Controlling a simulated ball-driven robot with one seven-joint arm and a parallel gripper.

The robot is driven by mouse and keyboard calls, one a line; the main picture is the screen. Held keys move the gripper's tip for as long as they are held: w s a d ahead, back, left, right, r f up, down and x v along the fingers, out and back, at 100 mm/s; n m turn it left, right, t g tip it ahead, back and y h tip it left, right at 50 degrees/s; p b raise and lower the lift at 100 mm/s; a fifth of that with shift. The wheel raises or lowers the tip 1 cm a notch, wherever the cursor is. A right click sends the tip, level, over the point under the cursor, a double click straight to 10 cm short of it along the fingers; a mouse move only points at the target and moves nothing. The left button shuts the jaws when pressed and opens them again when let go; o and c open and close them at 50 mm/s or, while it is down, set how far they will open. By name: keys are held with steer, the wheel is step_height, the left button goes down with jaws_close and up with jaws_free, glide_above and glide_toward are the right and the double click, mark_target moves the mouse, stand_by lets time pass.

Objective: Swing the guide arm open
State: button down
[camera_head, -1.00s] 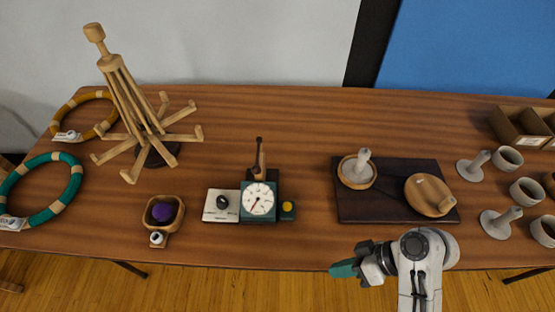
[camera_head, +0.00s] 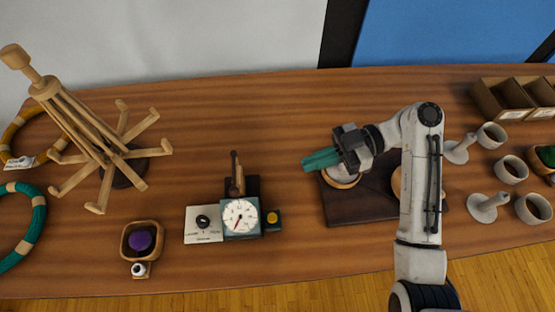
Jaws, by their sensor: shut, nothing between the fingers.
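A small winder-like device stands at the middle of the table, with a white dial (camera_head: 240,216) on its dark green front. A slim dark arm (camera_head: 234,160) stands upright beside a wooden post behind the dial; it looks like the guide arm, and I cannot tell its exact position. My gripper (camera_head: 308,160), with teal fingers, is shut and empty. It points left, above the left end of the dark board, to the right of the device and apart from it.
A knob panel (camera_head: 203,224) and a yellow button (camera_head: 272,217) flank the dial. A wooden yarn swift (camera_head: 92,150) stands at left, a bowl with purple yarn (camera_head: 141,241) in front. A dark board (camera_head: 345,213) with dishes lies under my arm. Cups (camera_head: 512,168) stand at right.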

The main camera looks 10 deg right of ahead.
steer(key=p, duration=0.4)
glide_toward(234, 173)
steer(key=s+a, duration=0.1)
steer(key=a, duration=0.1)
steer(key=s+a+f, duration=0.1)
steer(key=s+a, duration=0.2)
steer(key=s, duration=0.1)
steer(key=shift+a+f, duration=0.25)
steer(key=shift+a, duration=0.15)
steer(key=shift+a+f+b, duration=0.1)
steer(key=shift+b, duration=0.4)
